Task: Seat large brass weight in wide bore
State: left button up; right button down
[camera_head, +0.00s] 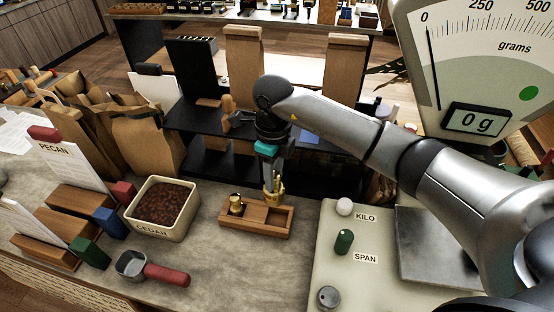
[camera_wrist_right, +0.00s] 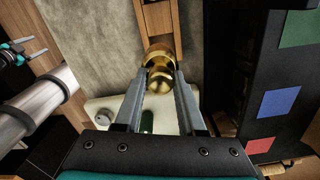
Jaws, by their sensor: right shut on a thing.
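My right gripper (camera_head: 273,177) points down over the wooden weight block (camera_head: 256,231). It is shut on a brass weight (camera_head: 275,190), upright near the block's right half. The wrist view shows this round brass weight (camera_wrist_right: 160,78) between the two fingertips (camera_wrist_right: 160,84), with the wooden block (camera_wrist_right: 156,20) behind it. I cannot tell whether the weight touches the block, and the bore under it is hidden. Another brass weight (camera_head: 237,205) with a dark top stands at the block's left end. My left gripper (camera_wrist_right: 30,48) shows only at the wrist view's left edge, fingers apart and empty.
A cream bin of brown granules (camera_head: 162,204) and a red-handled scoop (camera_head: 148,268) lie left of the block. A scale with a steel pan (camera_head: 435,250) and a dial reading 0 g (camera_head: 478,120) stands right. Dark shelving (camera_head: 205,150) stands behind. Counter in front is clear.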

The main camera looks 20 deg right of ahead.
aim_at(277, 187)
jog(key=m, duration=0.1)
jog(key=m+p, duration=0.1)
jog(key=m, duration=0.1)
jog(key=shift+w+d, duration=0.1)
jog(key=shift+d, duration=0.3)
jog(key=shift+f, duration=0.1)
jog(key=shift+f+b, duration=2.05)
jog(key=shift+f, duration=0.35)
jog(key=shift+f+b, duration=1.4)
jog(key=shift+f, duration=0.25)
jog(key=shift+f+b, duration=1.35)
jog(key=shift+f, duration=0.3)
jog(key=shift+c, duration=2.1)
grip_release()
